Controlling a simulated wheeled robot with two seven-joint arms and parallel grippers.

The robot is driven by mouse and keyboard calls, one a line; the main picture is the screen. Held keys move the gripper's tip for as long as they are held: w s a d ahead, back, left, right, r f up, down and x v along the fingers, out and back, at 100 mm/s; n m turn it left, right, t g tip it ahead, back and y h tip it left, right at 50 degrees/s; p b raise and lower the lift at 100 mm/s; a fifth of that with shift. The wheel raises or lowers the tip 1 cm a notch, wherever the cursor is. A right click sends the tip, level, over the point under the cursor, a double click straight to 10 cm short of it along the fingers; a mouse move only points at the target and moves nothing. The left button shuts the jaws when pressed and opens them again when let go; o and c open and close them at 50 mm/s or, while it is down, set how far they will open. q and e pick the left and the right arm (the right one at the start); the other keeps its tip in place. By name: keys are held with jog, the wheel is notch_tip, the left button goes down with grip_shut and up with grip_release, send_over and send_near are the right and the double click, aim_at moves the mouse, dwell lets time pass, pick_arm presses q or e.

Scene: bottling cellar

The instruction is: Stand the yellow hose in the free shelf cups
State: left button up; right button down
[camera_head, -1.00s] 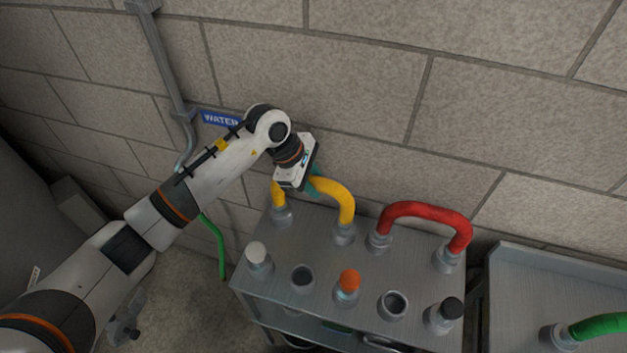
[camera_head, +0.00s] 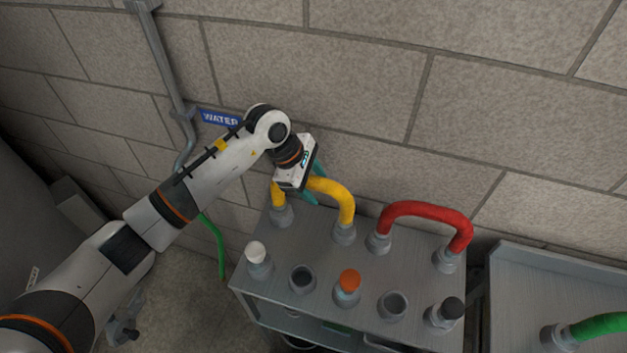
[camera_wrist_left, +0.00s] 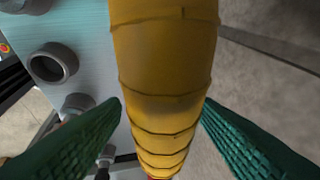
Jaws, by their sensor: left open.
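The yellow hose (camera_head: 334,192) stands as an arch, its two ends in grey cups (camera_head: 281,214) at the back left of the metal shelf (camera_head: 330,250). My left gripper (camera_head: 312,186) is open at the top of the arch. Its teal fingers sit on either side of the hose; the left wrist view shows the yellow hose (camera_wrist_left: 165,70) between them, with a small gap visible at the right finger. My gripper's body hides part of the arch. My right gripper is not in view.
A red hose (camera_head: 425,210) arches beside it on the right. In the front row, two cups (camera_head: 302,279) (camera_head: 393,305) look empty; others hold white, orange (camera_head: 349,281) and black (camera_head: 453,308) caps. A stone wall (camera_head: 360,90) stands close behind. A second surface (camera_head: 530,280) carries a green hose (camera_head: 600,326).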

pick_arm(q)
jog(key=b+v, duration=0.3)
jog(key=v, duration=0.9)
jog(key=shift+a, duration=0.1)
